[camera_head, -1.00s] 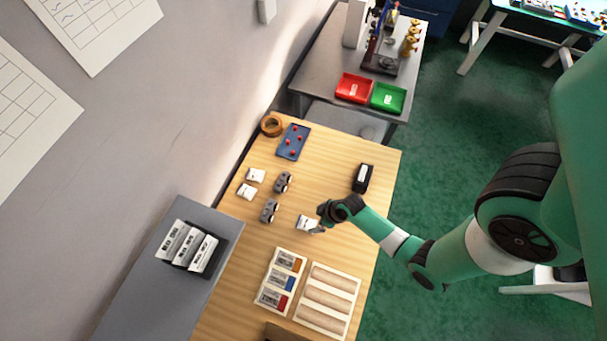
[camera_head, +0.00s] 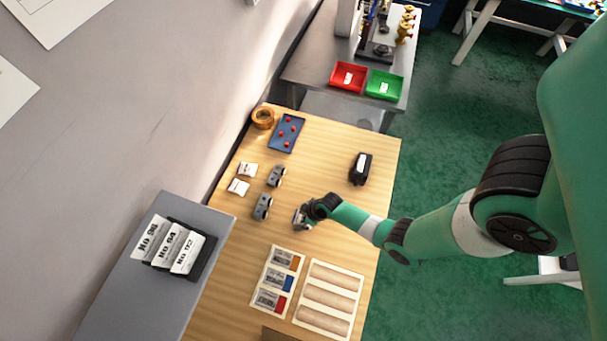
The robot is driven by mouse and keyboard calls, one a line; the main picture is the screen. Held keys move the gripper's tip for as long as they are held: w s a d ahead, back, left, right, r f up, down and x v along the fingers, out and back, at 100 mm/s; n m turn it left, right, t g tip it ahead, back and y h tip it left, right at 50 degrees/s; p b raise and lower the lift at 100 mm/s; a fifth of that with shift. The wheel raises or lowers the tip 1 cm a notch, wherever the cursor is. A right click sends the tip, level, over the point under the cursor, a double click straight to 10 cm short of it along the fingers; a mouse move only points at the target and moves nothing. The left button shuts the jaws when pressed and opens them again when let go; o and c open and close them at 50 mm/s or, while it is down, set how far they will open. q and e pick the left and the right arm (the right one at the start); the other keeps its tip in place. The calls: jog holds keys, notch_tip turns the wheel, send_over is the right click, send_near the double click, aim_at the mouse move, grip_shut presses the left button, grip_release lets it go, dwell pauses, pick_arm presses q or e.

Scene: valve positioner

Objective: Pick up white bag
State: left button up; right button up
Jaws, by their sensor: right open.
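Two small white bags lie on the wooden table, one (camera_head: 247,169) just behind the other (camera_head: 238,187), near the table's left edge. My right gripper (camera_head: 301,220) is open over the middle of the table, low and pointing left. A third white bag (camera_head: 298,214) is at its fingers and mostly hidden by them. I cannot tell whether the fingers touch it. My left gripper is not in view.
Two grey fittings (camera_head: 277,176) (camera_head: 263,206) lie left of the gripper. A blue tray with red pieces (camera_head: 287,133), a tape roll (camera_head: 262,118) and a black device (camera_head: 361,169) are behind.

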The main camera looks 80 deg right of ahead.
aim_at(297, 216)
jog(key=shift+c, duration=0.3)
jog(key=c, duration=1.3)
jog(key=shift+c, duration=0.2)
jog(key=shift+r, duration=0.2)
jog(key=shift+r+p, duration=0.3)
jog(key=shift+r, duration=0.05)
notch_tip(297, 216, up, 3)
jog(key=shift+f+p, duration=0.1)
jog(key=shift+p, duration=0.65)
jog(key=s+a+r+p, duration=0.3)
jog(key=s+a+r, duration=0.5)
jog(key=s, duration=0.3)
jog(key=shift+s+r, duration=0.25)
jog(key=shift+r, duration=0.4)
